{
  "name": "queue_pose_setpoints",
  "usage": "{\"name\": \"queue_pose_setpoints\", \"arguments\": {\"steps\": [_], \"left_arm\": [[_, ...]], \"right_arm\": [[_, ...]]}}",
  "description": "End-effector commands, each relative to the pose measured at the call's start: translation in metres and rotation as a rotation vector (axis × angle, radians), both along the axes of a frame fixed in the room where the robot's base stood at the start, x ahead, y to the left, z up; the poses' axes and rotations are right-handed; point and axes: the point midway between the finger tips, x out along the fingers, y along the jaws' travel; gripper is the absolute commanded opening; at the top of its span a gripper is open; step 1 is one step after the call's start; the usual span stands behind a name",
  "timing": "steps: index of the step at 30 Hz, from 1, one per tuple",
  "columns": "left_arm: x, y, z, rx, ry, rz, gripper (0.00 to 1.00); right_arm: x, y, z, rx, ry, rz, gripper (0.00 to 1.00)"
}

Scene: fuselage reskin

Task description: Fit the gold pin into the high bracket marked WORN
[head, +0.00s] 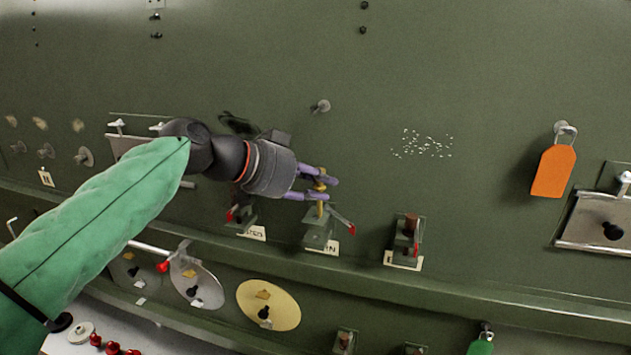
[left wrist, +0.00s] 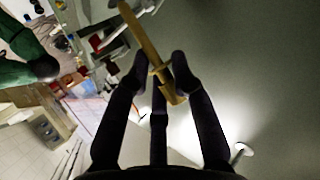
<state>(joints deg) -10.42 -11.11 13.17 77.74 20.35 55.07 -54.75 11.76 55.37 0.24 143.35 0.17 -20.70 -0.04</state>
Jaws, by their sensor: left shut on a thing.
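My left gripper (head: 320,183) reaches in from the left and is shut on the gold pin (head: 320,207). The pin stands roughly upright, its lower end at the top of a green bracket (head: 318,238) with a red-tipped lever. I cannot tell whether the tip is inside the bracket. My right gripper is not in view.
A similar bracket (head: 245,215) stands at the left, partly behind my gripper. Another bracket (head: 407,240) at the right holds a brown pin. A ledge (head: 450,288) runs below them. An orange tag (head: 553,170) hangs farther right.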

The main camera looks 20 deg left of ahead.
Motion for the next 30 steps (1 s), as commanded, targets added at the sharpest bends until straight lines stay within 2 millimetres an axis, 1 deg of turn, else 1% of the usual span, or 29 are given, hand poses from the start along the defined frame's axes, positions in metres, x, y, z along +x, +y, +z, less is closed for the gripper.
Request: {"name": "queue_pose_setpoints", "arguments": {"steps": [3,16,30], "left_arm": [[0.0012,-0.001,-0.0021,0.006,0.01,-0.002,0.0],[0.001,-0.0012,-0.0034,0.007,0.012,-0.003,0.0],[-0.0041,0.0053,-0.0025,0.006,0.01,-0.001,0.0]], "right_arm": [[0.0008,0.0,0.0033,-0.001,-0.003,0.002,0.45],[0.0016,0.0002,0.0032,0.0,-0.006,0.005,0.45],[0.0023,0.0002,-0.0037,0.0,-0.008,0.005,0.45]]}}
